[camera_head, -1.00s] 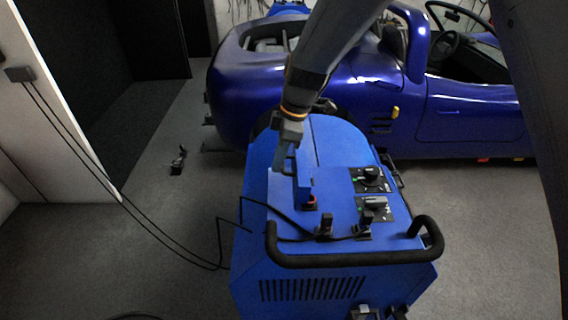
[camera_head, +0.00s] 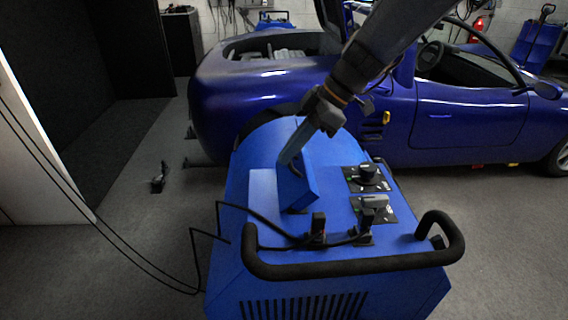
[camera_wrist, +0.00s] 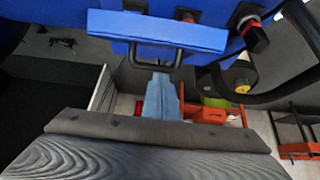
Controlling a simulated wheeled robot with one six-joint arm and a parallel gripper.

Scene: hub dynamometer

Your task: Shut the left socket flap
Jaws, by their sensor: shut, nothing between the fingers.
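The left socket flap (camera_head: 298,187) is a blue panel on top of the blue dynamometer cabinet (camera_head: 262,190), left of the knobs. It stands tilted, its base near the deck, and no socket shows beneath it. My gripper (camera_head: 287,158) is shut and empty, its tip at the flap's upper left edge; I cannot tell whether they touch.
A black handle rail (camera_head: 350,266) runs along the cabinet's front. A blue car (camera_head: 270,90) stands behind. Grey floor at left is mostly clear.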

